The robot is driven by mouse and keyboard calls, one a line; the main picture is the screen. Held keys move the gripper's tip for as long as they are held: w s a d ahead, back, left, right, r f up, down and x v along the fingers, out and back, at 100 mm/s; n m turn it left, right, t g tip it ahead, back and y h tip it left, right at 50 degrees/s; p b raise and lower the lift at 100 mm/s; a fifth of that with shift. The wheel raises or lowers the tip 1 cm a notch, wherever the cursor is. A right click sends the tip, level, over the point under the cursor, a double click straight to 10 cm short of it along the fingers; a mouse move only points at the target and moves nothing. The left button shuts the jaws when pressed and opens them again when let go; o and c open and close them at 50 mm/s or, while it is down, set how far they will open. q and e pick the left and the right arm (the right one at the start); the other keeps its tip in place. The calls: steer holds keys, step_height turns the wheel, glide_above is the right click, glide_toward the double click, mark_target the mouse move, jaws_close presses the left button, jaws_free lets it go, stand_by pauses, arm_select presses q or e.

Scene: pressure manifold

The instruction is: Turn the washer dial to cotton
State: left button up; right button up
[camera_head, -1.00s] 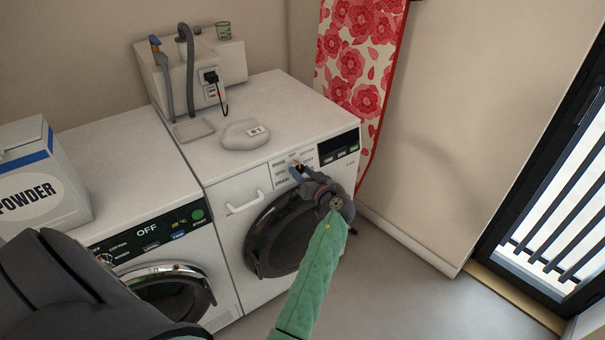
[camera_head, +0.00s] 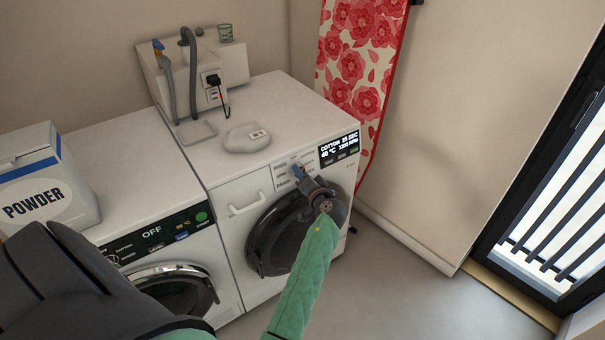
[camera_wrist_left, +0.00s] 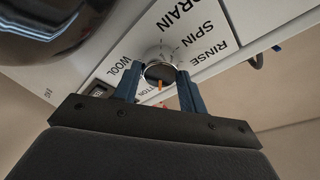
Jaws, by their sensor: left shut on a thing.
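The washer (camera_head: 228,222) on the right has a control panel with a dial. The dial (camera_wrist_left: 160,71) is a round knob with an orange mark, seen in the left wrist view among the printed words DRAIN, SPIN, RINSE and WOOL. The mark points toward a partly hidden label ending in TTON. My left gripper (camera_head: 299,172) is at the panel, its blue fingers shut on the dial from both sides; it also shows in the left wrist view (camera_wrist_left: 159,84). The washer's display (camera_head: 339,148) is lit and reads COTTON, 40 °C. My right gripper is not in view.
A second machine (camera_head: 150,203) stands at the left, its display reading OFF. A POWDER box (camera_head: 45,190) stands on top of it. A flowered ironing board (camera_head: 360,70) leans behind the washer. Floor is clear at the right.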

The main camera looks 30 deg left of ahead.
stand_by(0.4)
arm_select(q)
steer(key=o, duration=1)
steer(key=shift+d, duration=0.1)
steer(key=shift+c, duration=0.2)
